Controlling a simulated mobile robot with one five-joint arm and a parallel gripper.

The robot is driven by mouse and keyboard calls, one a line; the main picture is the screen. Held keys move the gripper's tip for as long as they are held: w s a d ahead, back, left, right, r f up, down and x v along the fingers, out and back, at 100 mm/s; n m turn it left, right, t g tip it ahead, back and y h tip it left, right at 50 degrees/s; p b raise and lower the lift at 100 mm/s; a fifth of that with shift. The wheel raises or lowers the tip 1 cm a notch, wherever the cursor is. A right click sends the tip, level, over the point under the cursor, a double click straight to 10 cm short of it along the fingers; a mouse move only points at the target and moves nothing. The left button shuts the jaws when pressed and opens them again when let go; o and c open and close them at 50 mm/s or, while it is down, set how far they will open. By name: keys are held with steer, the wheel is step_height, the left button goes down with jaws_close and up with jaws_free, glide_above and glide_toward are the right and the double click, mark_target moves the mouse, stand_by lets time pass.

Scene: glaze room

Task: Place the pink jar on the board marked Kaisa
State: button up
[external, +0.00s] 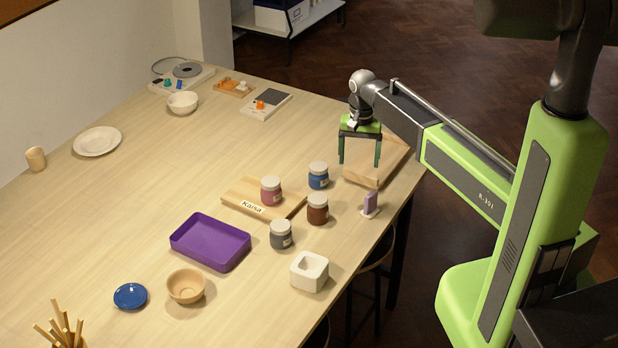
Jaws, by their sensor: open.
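The pink jar (271,190) with a pale lid stands upright on a wooden board (240,197) whose front label reads Kaisa. My gripper (359,164) is open and empty, its two green fingers pointing down. It is up and to the right of the jar in the picture, over or near a second wooden board (372,172) at the table's right edge. My gripper is apart from the pink jar. Any label on the second board cannot be read.
A blue jar (318,176), a brown jar (317,209) and a grey jar (281,235) stand near the Kaisa board.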

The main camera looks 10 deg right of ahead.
steer(key=s+d+n, duration=0.4)
steer(key=s+d, duration=0.9)
steer(key=d, duration=0.5)
steer(key=shift+s+n, duration=0.3)
steer(key=shift+s, duration=0.05)
